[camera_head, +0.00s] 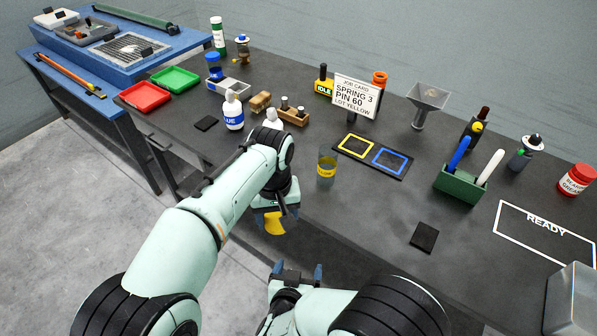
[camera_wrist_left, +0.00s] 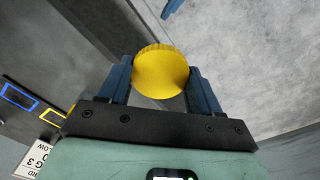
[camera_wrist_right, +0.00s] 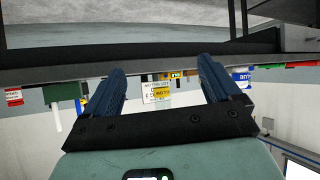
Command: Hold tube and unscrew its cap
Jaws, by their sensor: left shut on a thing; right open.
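A clear tube (camera_head: 327,162) with a yellow band stands upright on the dark bench, near its front edge. No cap shows on its top. My left gripper (camera_head: 275,217) is in front of the bench edge, left of and nearer than the tube, and is shut on a round yellow cap (camera_head: 274,225). In the left wrist view the ribbed cap (camera_wrist_left: 161,72) sits between both fingers; whether anything is attached behind it is hidden. My right gripper (camera_head: 298,271) is lower, open and empty, with its fingers pointing toward the bench.
A black mat (camera_head: 372,177) with yellow and blue outlined squares lies right of the tube, with a job card (camera_head: 356,95) behind. A green holder (camera_head: 461,184) with pens stands farther right, near a marked READY area (camera_head: 545,235). A white bottle (camera_head: 233,112) stands behind my left arm.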

